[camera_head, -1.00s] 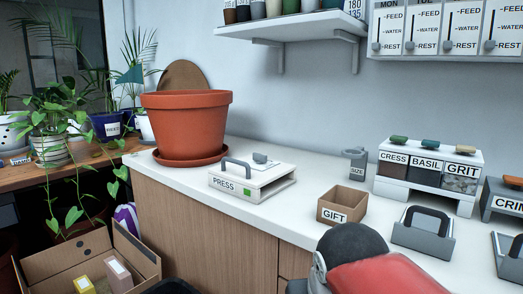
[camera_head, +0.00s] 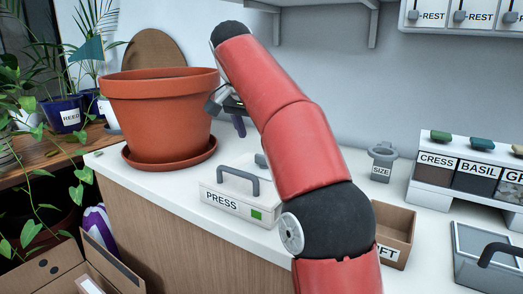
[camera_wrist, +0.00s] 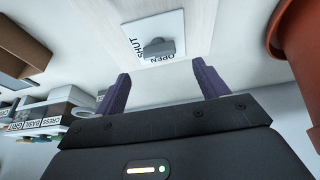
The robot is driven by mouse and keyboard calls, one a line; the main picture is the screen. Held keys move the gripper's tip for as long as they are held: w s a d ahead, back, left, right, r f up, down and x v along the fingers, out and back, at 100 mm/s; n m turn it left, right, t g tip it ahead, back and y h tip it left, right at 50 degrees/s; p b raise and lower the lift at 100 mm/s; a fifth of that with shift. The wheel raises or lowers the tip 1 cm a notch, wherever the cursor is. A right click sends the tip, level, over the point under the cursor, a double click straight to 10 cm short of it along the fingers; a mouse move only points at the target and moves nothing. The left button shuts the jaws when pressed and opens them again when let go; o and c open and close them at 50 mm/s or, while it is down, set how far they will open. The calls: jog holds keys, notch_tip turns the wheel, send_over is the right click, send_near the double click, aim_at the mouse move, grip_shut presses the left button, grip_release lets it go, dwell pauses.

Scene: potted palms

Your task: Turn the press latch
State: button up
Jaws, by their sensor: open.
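The white press (camera_head: 228,207) sits on the counter, with a grey arched handle and a green square on its front. Its small grey latch (camera_head: 261,160) is on top, partly hidden behind my arm. In the wrist view the latch (camera_wrist: 160,48) sits on a white plate (camera_wrist: 133,30) marked SHUT and OPEN. I cannot tell which word it points to. My gripper (camera_wrist: 162,78) is open and empty, its purple fingers apart, with the latch seen beyond the gap between them. In the head view my gripper (camera_head: 238,122) is above the press, apart from it.
A large terracotta pot (camera_head: 160,115) on a saucer (camera_head: 170,154) stands close left of the press. A GIFT box (camera_head: 394,228) is to the right, partly behind my arm.

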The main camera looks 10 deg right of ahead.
aim_at(265, 161)
jog(key=x, duration=0.7)
jog(key=shift+f, duration=0.1)
jog(key=c, duration=1)
